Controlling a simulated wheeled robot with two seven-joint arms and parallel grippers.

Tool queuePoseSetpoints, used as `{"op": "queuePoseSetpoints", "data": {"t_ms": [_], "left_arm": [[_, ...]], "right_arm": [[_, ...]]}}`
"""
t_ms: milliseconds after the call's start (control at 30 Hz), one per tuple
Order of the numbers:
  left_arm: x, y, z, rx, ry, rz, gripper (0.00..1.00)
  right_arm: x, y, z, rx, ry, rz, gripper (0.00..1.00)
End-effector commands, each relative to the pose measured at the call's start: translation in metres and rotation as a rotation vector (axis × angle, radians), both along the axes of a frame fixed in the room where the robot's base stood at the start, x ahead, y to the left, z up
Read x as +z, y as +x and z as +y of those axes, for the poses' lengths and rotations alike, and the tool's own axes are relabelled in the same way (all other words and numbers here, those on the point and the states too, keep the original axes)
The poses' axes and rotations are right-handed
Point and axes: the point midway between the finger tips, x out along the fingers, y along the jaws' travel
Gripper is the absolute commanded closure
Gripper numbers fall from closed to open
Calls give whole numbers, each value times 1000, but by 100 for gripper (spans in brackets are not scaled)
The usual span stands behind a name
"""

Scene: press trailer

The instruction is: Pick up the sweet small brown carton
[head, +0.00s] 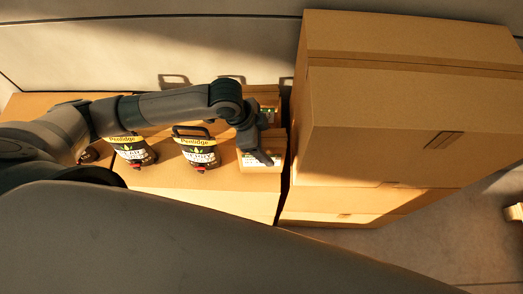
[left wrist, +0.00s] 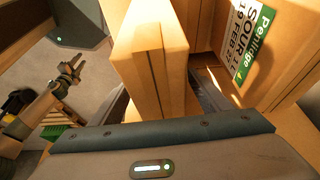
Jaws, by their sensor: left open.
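In the head view a small brown carton (head: 247,163) with a pale label stands at the right end of the low box top. My left gripper (head: 264,158) reaches down over it. In the left wrist view a small brown carton (left wrist: 150,45) with a tape seam lies between the fingers of my open left gripper (left wrist: 165,105); I cannot tell whether they touch it. Its label does not show there. Another carton with a "Penlidge SOUR" label (left wrist: 254,42) is to its right. A gripper (left wrist: 72,66), probably my right one, shows small at the left.
Black jugs with Penlidge labels (head: 133,151) (head: 199,153) stand left of the carton. A further small carton (head: 268,103) is behind it. A tall stack of large boxes (head: 385,110) rises close on the right. The trailer wall (head: 120,55) is behind.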

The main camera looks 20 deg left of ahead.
Motion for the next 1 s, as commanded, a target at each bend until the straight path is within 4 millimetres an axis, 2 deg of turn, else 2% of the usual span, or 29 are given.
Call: {"op": "queuePoseSetpoints", "data": {"t_ms": [933, 1000], "left_arm": [[-5, 0, 0, 0, 0, 0, 30], [-5, 0, 0, 0, 0, 0, 46]], "right_arm": [[6, 1, 2, -1, 2, -1, 69], [6, 1, 3, -1, 3, 0, 69]]}}
